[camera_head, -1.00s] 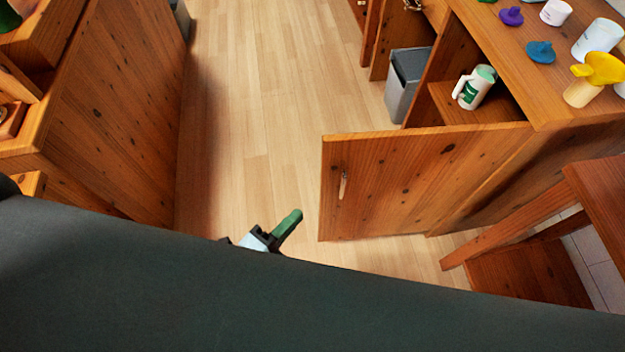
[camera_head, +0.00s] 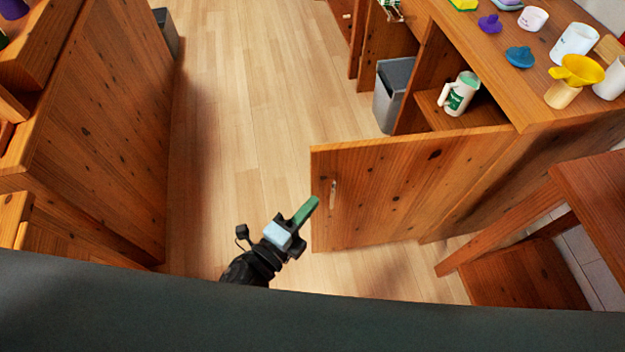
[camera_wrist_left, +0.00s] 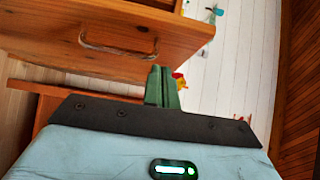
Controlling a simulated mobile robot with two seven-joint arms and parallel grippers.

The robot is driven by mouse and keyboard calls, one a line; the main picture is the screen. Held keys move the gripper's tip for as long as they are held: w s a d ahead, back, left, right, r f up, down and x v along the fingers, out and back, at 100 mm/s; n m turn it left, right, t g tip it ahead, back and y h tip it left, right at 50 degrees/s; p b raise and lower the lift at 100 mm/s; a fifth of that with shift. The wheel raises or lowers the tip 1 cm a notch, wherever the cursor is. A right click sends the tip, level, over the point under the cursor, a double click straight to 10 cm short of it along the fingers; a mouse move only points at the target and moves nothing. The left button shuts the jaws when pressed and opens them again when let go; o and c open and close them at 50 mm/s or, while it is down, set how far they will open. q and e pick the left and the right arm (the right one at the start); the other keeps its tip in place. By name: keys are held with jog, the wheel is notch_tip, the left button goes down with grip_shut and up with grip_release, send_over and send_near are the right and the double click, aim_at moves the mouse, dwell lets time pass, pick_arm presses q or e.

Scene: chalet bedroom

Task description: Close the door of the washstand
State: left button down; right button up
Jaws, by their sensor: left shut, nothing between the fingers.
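The washstand (camera_head: 475,62) stands at the right, its wooden door (camera_head: 405,190) swung wide open toward me. A small handle (camera_head: 333,194) sits near the door's free edge; it also shows in the left wrist view (camera_wrist_left: 120,43). My left gripper (camera_head: 313,202) has green fingers, shut and empty, just left of the door's free edge at about handle height. In the left wrist view the fingertips (camera_wrist_left: 162,70) are close below the door panel (camera_wrist_left: 185,40); whether they touch it I cannot tell. My right gripper is not in view.
Inside the washstand a white and green mug-like container (camera_head: 460,94) stands on a shelf. A grey bin (camera_head: 392,95) is beyond the door. A wooden stool (camera_head: 525,270) stands at right. A wooden cabinet (camera_head: 110,130) is at left. The floor (camera_head: 235,100) between is clear.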

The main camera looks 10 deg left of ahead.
aim_at(324, 170)
pick_arm(q)
jog(key=w, duration=0.5)
jog(key=shift+d, duration=0.4)
jog(key=shift+w+a, duration=0.15)
jog(key=shift+w, duration=0.45)
